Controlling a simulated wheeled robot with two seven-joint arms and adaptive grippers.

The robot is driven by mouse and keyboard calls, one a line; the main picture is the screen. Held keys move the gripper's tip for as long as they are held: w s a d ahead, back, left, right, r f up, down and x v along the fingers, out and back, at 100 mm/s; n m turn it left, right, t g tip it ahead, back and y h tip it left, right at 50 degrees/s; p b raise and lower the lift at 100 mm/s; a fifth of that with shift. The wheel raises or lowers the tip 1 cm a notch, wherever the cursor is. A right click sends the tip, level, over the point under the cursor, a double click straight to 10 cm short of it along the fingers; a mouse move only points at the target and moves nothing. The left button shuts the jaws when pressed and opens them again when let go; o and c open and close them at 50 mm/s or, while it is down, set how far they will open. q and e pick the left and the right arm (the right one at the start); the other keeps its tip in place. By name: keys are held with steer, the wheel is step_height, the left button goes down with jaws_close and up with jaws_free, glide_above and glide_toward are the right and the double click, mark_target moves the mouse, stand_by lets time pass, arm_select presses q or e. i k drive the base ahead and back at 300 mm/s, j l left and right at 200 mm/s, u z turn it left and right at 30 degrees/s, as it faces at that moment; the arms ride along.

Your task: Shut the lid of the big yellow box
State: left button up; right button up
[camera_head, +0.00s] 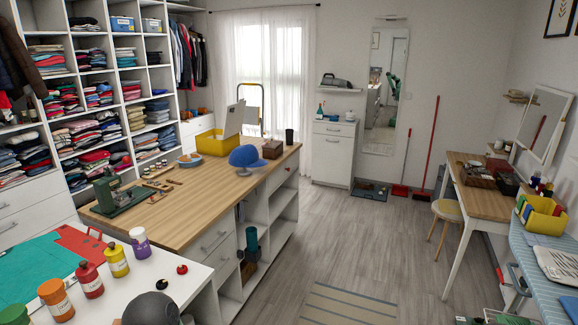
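A yellow box (213,143) stands on the far part of the wooden island counter. A pale panel (234,118) rises at its right side, upright or slightly tilted; it looks like the lid standing open, but the hinge is too small to make out. A smaller yellow bin (541,217) stands at the right on the blue ironing surface and holds several coloured items. Neither of my grippers shows in the head view.
The wooden counter (190,205) also holds a blue cap (246,157), a brown box (272,149), a dark cup (289,136) and a green sewing machine (116,192). Bottles stand on the white table at front left. The floor (355,240) between island and desk is mostly clear.

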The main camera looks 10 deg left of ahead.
mark_target(233, 123)
steer(key=i+z, duration=0.3)
steer(key=i, duration=1.7)
steer(key=i+u, duration=0.15)
steer(key=i, duration=1.85)
steer(key=i+z, duration=0.15)
steer(key=i, duration=0.85)
steer(key=i+z, duration=0.15)
steer(key=i, duration=0.85)
steer(key=i+j+u, duration=0.1)
steer(key=i+u, duration=0.25)
steer(key=i+l+u, duration=0.1)
steer(key=i+u, duration=0.25)
steer(key=i, duration=0.2)
steer(key=i+l+u, duration=0.15)
steer(key=i+u, duration=0.2)
steer(key=i, duration=0.15)
steer(key=i+l+u, duration=0.35)
steer(key=i+j+u, duration=0.3)
steer(key=i+u, duration=0.6)
steer(key=i, duration=0.25)
steer(key=i+l+u, duration=0.1)
steer(key=i+u, duration=0.35)
steer(key=i, duration=0.15)
steer(key=i+l+u, duration=0.25)
steer(key=i, duration=0.35)
steer(key=i+l+u, duration=0.25)
steer(key=i, duration=0.3)
steer(key=i+l+u, duration=0.25)
steer(key=i+l, duration=0.15)
steer(key=i, duration=0.15)
